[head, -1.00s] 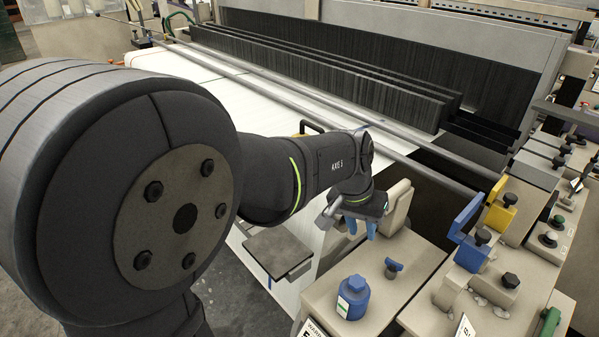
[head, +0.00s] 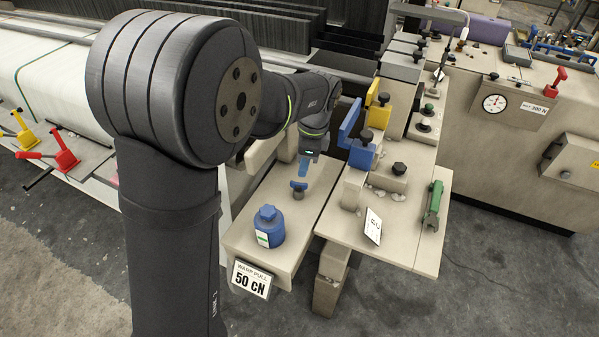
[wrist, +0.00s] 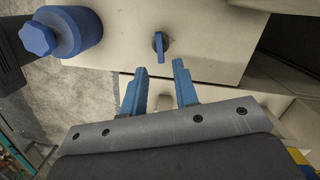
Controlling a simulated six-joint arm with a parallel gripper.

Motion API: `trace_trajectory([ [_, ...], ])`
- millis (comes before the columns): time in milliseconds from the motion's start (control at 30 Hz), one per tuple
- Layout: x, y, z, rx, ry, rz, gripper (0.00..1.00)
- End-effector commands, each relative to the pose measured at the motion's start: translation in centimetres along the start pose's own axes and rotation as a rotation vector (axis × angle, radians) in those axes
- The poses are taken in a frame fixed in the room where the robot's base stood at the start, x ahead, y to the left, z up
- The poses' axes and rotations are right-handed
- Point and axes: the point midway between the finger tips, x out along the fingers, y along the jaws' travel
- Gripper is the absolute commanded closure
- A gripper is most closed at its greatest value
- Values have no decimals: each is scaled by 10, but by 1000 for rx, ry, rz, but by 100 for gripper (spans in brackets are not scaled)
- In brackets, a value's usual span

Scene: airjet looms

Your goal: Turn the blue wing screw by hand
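The blue wing screw (head: 299,189) stands on the beige top of a machine block. In the wrist view, the wing screw (wrist: 159,46) shows its wing edge-on, just beyond the gap between my fingertips. My gripper (head: 305,170) points down close above the wing screw in the head view. The wrist view shows my gripper (wrist: 160,68) with its two blue fingers apart and nothing between them. I cannot tell the exact height of the fingertips above the screw.
A blue cylinder with a knob (head: 269,228) stands near the wing screw, on the same block. Blue (head: 360,150) and yellow (head: 377,105) brackets with black knobs rise to the right. A green handle (head: 433,205) is farther right. A "50 CN" sign (head: 251,280) hangs in front.

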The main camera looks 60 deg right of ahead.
Motion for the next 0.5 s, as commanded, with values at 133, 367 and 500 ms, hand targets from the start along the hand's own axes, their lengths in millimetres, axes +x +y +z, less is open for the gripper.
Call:
trace_trajectory([
  [133, 20, 0, 0, -1, -1, 3, 73],
  [367, 47, 1, 1, -2, 0, 2, 73],
  [500, 60, 0, 1, -2, 0, 0, 73],
])
